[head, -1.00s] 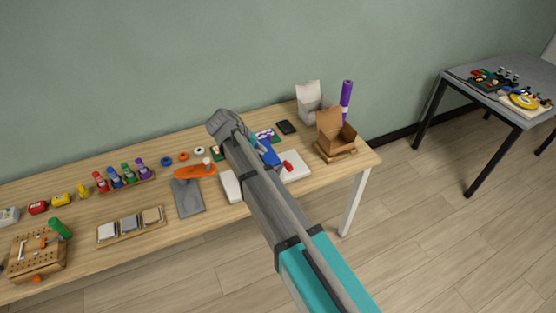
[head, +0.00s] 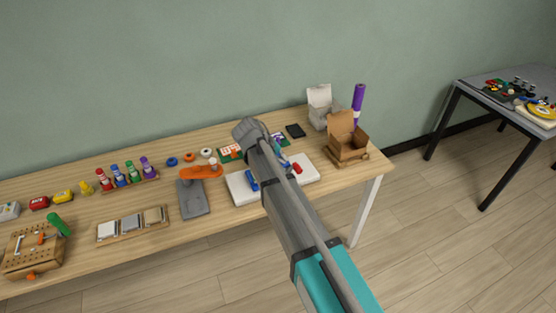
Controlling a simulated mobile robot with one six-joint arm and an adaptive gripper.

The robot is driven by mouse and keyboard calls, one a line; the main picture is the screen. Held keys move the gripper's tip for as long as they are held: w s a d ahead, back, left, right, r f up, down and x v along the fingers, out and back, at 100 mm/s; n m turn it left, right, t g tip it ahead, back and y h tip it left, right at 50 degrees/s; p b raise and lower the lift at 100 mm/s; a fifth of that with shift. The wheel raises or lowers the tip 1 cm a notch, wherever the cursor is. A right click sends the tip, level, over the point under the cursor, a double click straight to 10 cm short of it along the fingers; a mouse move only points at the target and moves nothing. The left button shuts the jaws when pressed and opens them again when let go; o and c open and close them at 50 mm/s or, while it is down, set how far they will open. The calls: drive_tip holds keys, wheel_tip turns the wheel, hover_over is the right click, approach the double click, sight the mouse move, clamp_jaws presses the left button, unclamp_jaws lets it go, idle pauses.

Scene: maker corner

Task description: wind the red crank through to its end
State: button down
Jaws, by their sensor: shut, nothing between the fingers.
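A small red part (head: 297,168), which may be the crank's knob, shows on a white base (head: 304,177) at the right part of the wooden table. Blue parts (head: 252,180) stand on the same base, left of the red one. My grey arm crosses in front of the base and hides its middle, so I cannot see the whole crank or how far it is turned. The arm's far joint stands over the table behind the base. My gripper's fingers do not show; the arm hides that area.
An open cardboard box (head: 347,147), a white box (head: 321,107) and a purple roll (head: 357,104) stand right of the base. The wooden table (head: 180,230) is crowded; the floor in front is clear.

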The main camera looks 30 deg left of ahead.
sight(297, 167)
drive_tip(key=b+x, duration=0.3)
drive_tip(key=x, duration=0.1)
drive_tip(key=shift+f, duration=0.25)
drive_tip(key=shift+b+x, duration=0.75)
drive_tip(key=shift+x, duration=0.25)
drive_tip(key=shift+w+d+r, duration=0.1)
drive_tip(key=shift+w+d+f+b, duration=0.3)
drive_tip(key=shift+w+f+b, duration=0.05)
drive_tip(key=shift+f, duration=0.05)
drive_tip(key=shift+r, duration=0.15)
drive_tip(key=p+v, duration=0.3)
drive_tip(key=shift+w+d+r, duration=0.1)
drive_tip(key=shift+r, duration=0.35)
drive_tip(key=w+p+v, duration=0.1)
drive_tip(key=p+v, duration=0.8)
drive_tip(key=v, duration=0.1)
drive_tip(key=shift+d+r, duration=0.25)
drive_tip(key=shift+r, duration=0.2)
drive_tip(key=shift+s+d, duration=0.1)
